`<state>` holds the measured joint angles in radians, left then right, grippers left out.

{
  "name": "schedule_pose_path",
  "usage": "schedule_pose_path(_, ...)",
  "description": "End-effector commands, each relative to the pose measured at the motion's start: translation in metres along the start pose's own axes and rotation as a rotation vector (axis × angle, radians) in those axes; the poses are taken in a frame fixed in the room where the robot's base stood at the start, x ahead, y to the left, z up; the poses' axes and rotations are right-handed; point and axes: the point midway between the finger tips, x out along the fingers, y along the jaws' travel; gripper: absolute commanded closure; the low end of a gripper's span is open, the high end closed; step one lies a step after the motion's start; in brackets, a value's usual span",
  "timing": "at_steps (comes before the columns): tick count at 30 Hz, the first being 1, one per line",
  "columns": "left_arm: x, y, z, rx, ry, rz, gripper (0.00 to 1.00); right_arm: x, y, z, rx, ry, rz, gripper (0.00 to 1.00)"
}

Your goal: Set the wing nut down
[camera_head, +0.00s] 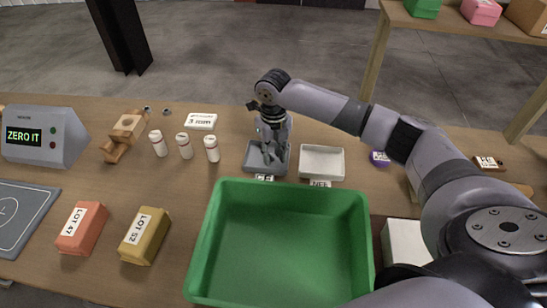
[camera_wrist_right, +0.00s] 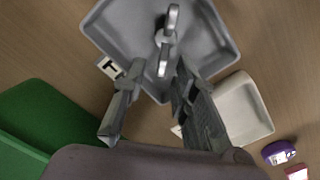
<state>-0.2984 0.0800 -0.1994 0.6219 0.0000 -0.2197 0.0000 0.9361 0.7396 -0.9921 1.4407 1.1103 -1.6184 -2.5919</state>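The wing nut (camera_wrist_right: 165,40) is a light grey metal piece with two lobes. In the right wrist view it shows within the dark grey tray (camera_wrist_right: 218,52), just beyond my right gripper's fingertips. My right gripper (camera_wrist_right: 160,68) is open, with gaps between its fingers and the nut. In the head view the right gripper (camera_head: 270,155) points down into the same grey tray (camera_head: 249,168), and the nut cannot be made out there. My left gripper is not in view.
A white tray (camera_head: 322,162) stands right of the grey tray. A large green bin (camera_head: 280,245) is in front of both. White bottles (camera_head: 185,146) stand to the left, with labelled blocks (camera_head: 145,236) nearer. A purple item (camera_head: 380,158) lies to the right.

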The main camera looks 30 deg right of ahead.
Motion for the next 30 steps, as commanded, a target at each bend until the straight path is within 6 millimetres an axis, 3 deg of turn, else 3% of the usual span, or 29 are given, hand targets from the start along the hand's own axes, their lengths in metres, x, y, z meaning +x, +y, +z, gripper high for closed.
schedule_pose_path(9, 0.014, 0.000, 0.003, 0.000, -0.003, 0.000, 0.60, -0.068, 0.000, 0.002, 0.000, -0.006, 0.001, 0.74)
schedule_pose_path(15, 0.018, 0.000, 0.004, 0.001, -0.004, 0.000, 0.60, -0.097, 0.000, 0.001, 0.001, -0.003, 0.001, 0.74)
schedule_pose_path(30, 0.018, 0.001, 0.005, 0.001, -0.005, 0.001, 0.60, -0.106, 0.000, 0.000, 0.001, -0.001, 0.000, 0.74)
